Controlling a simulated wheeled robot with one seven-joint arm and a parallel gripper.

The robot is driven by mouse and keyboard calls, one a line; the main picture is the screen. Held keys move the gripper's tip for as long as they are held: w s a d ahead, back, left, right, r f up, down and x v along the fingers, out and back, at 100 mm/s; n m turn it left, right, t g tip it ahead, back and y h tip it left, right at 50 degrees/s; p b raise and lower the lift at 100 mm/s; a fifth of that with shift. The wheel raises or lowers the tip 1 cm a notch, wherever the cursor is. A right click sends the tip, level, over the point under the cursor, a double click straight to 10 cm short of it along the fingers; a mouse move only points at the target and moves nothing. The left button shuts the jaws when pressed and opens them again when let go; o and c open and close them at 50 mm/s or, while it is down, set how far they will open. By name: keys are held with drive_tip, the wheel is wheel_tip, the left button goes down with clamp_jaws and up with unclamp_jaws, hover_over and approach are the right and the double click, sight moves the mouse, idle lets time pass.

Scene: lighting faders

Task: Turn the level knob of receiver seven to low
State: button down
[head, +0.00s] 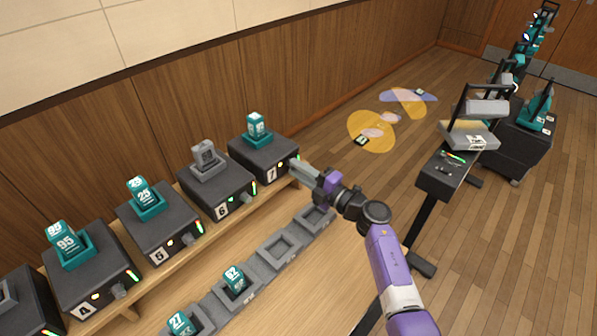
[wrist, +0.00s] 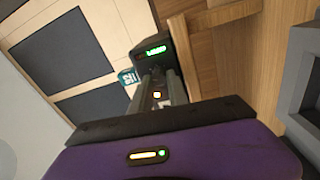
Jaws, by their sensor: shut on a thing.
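Receiver seven (head: 262,157) is a dark box marked 7 at the right end of the shelf row, with a teal pack (head: 257,128) upright in its top. Green lights show on its front. My gripper (head: 296,168) reaches its front right side from the right and is shut on the level knob, which the fingers hide in the head view. In the wrist view, my gripper (wrist: 158,80) meets the dark face of receiver seven (wrist: 148,46), below a lit green display. The knob's pointer and setting cannot be made out.
Receivers six (head: 218,187), five (head: 160,222) and four (head: 90,270) stand to the left on the wooden shelf. Grey trays, some holding teal packs (head: 236,279), line the lower board. A stand with a dark box (head: 449,175) is at right.

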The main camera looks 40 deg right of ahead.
drive_tip(key=shift+d+n+g+b, duration=0.15)
drive_tip(key=shift+n+g+b, duration=0.2)
drive_tip(key=shift+n+b, duration=5.3)
drive_tip(key=shift+d+n+g+b, duration=0.25)
drive_tip(key=shift+n+b, duration=1.15)
drive_tip(key=shift+n, duration=8.45)
drive_tip(key=shift+a, duration=0.15)
drive_tip(key=c, duration=1.3)
unclamp_jaws()
